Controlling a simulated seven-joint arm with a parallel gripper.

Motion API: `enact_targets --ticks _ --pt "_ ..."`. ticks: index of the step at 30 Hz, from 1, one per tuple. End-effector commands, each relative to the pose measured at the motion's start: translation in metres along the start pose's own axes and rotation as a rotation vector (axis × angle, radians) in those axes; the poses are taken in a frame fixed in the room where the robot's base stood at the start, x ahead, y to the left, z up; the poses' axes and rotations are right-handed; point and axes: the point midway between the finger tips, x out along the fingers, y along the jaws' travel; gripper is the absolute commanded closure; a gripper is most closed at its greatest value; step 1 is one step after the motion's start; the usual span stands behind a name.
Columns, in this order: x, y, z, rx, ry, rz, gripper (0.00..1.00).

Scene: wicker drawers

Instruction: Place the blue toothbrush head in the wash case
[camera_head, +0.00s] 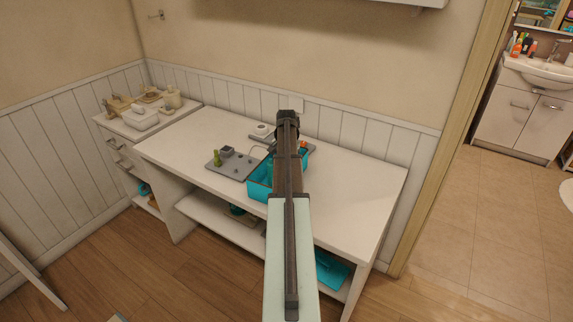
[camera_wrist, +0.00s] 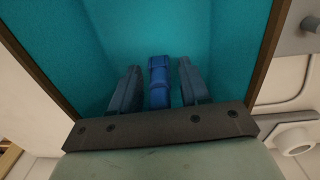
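The wash case is a teal open box (camera_head: 260,188) on the white table, partly hidden behind my arm in the head view. Its teal inside (camera_wrist: 225,35) fills most of the wrist view. My gripper (camera_wrist: 160,68) points down into the case. The blue toothbrush head (camera_wrist: 158,85) lies between the two fingers, with a narrow gap showing on each side. The fingers look open around it. Whether it rests on the case floor, I cannot tell. In the head view my arm hides the gripper's fingertips and the toothbrush head.
A grey tray (camera_head: 228,164) with small items, including a green one, stands left of the case. A white round thing (camera_head: 261,130) is behind. A teal item (camera_head: 331,270) lies on the lower shelf. The table's left and right ends are clear.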

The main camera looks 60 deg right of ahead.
Motion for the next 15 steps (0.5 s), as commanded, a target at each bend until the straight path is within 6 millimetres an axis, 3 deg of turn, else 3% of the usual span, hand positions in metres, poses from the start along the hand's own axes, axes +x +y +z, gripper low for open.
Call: enact_targets --ticks 10,15 --pt "-0.003 0.0 0.0 0.0 0.001 0.0 0.51" --pt "-0.022 0.0 -0.001 0.0 0.002 -0.001 0.51"
